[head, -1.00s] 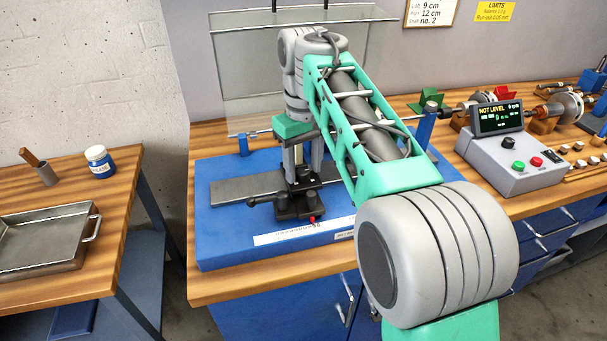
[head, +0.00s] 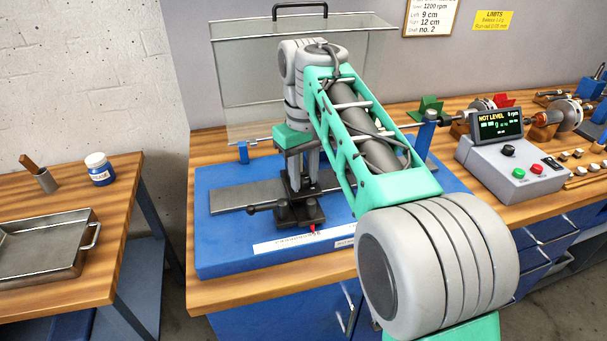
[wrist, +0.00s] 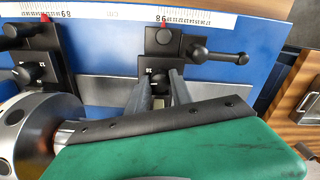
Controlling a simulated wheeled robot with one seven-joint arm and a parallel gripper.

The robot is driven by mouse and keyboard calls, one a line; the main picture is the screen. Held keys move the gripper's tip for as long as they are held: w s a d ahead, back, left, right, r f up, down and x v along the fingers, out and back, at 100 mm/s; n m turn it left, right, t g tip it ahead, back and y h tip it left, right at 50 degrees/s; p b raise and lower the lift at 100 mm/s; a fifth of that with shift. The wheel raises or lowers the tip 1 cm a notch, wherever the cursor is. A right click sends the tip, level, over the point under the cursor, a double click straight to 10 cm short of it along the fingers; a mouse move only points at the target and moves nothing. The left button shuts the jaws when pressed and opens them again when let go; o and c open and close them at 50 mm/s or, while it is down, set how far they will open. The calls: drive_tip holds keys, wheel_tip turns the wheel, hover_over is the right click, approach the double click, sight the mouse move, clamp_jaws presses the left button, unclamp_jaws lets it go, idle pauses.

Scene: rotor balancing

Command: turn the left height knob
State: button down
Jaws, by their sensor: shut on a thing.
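The left pedestal (head: 299,212) is a black block with dark knobs and a side lever, on the blue base at the front scale. In the wrist view it is the middle block (wrist: 168,62), with its lever pointing right. My gripper (head: 302,186) points down onto the pedestal's rear part. In the wrist view my gripper's two grey fingers (wrist: 164,86) reach the block's near edge and are shut on the left height knob, which is mostly hidden between them. A red pointer (head: 313,228) marks the scale.
A second pedestal (wrist: 35,65) stands beside it in the wrist view; my arm hides it in the head view. A clear guard panel (head: 250,90) stands behind. The display (head: 497,125) reads NOT LEVEL. A side table with a metal tray (head: 45,250) is at left.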

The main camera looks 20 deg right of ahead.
sight(303, 179)
idle(0.7)
drive_tip(key=m, duration=0.3)
drive_tip(key=shift+m+b, duration=0.35)
drive_tip(key=shift+m, duration=1.65)
drive_tip(key=c, duration=1.1)
unclamp_jaws()
drive_tip(key=shift+r, duration=0.15)
wheel_tip(303, 179, up, 8)
drive_tip(key=p, duration=0.7)
drive_tip(key=shift+f, duration=0.25)
